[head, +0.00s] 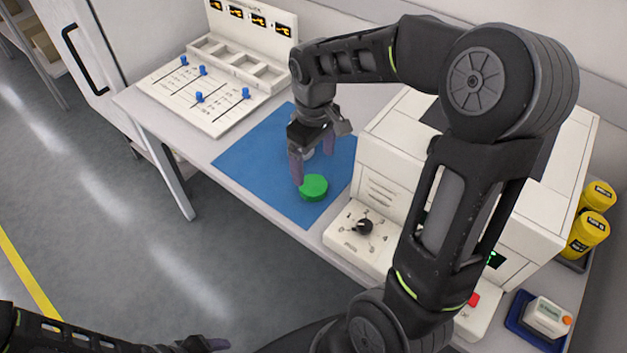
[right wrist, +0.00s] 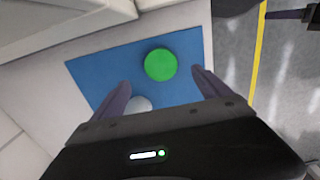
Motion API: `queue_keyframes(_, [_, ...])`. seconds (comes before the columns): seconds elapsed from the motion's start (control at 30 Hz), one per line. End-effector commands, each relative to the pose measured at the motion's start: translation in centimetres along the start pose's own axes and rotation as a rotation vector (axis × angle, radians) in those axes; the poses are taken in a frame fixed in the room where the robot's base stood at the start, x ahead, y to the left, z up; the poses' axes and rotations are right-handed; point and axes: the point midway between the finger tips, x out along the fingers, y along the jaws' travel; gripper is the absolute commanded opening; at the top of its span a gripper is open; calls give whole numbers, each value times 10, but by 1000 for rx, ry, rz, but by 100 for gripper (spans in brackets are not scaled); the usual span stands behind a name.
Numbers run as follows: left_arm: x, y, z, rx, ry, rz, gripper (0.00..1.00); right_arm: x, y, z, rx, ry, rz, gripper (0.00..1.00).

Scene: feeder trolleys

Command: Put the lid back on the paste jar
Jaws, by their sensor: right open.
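The green round lid (head: 314,188) lies on the blue mat (head: 250,158), near its front corner. It also shows in the right wrist view (right wrist: 160,65), ahead of the fingers and apart from them. A pale round thing, likely the paste jar (head: 308,154), stands on the mat behind the lid, mostly hidden by my right gripper; part of it shows in the right wrist view (right wrist: 138,104). My right gripper (head: 314,158) is open, pointing down over the mat at the jar, with nothing seen held. My left gripper (head: 215,344) is low at the bottom edge, only partly visible.
A white machine with a knob panel (head: 362,228) stands right of the mat. A white board with blue pegs (head: 200,97) and an empty compartment tray (head: 240,62) are at the left. Yellow jars (head: 587,232) and a blue tray (head: 520,325) are far right.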

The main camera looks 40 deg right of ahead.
Motion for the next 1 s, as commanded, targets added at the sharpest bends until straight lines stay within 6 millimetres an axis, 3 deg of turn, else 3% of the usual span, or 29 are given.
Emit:
queue_keyframes(0.37, [0,0,0,1,1,0,65,25,0,0,0,-1,0,88])
queue_keyframes(0.77, [-1,1,0,1,1,0,65,32,-1,0,1,-2,-1,88])
queue_keyframes(1.0, [-4,2,0,1,1,0,65,64,-3,1,0,-3,-2,88])
